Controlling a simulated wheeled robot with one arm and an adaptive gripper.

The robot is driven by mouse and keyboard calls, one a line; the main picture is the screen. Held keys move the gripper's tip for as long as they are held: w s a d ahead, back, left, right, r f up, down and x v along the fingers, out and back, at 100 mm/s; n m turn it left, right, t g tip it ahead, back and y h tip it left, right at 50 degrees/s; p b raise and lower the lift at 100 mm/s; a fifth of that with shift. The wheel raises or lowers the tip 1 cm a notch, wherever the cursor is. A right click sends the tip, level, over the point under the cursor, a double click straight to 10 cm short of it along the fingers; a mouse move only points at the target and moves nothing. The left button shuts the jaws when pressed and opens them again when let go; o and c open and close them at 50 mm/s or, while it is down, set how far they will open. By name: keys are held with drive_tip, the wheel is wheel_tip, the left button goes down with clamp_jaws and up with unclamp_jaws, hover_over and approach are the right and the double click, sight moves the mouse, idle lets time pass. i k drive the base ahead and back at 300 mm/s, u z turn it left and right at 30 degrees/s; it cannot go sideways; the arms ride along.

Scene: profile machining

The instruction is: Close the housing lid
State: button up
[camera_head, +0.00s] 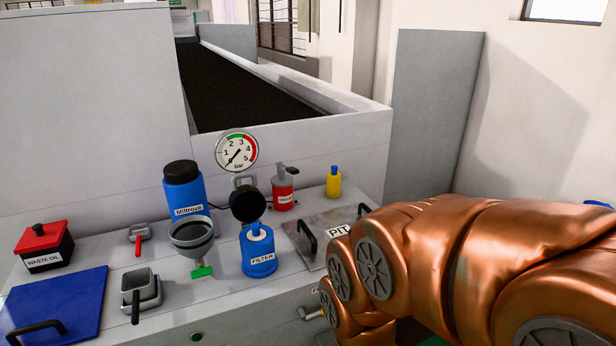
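The blue filter housing (259,262), labelled FILTER, stands upright on the light grey bench. Its top is open and a white part (257,234) shows in the opening. The black round lid (248,206) is swung up behind the opening, tilted back, with a grey handle (243,182) at its upper edge. Whether a hinge joins lid and housing is too small to tell. My copper-coloured arm fills the lower right, apart from the housing in the picture. My gripper is not in view.
Around the housing stand a grey funnel (192,236) with a green valve, a blue Miltrove bottle (184,187), a red can (283,193) and a yellow bottle (333,182). The PIT cover (315,220) with black handles lies right. A pressure gauge (237,151) is on the wall behind.

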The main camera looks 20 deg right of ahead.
sight(248, 204)
drive_tip(key=u, duration=0.05)
drive_tip(key=k, duration=1.25)
drive_tip(key=u, duration=0.6)
drive_tip(key=i, duration=0.8)
drive_tip(key=u, duration=0.45)
drive_tip(key=i, duration=0.8)
drive_tip(key=z, duration=0.8)
drive_tip(key=i, duration=0.7)
drive_tip(key=z, duration=0.6)
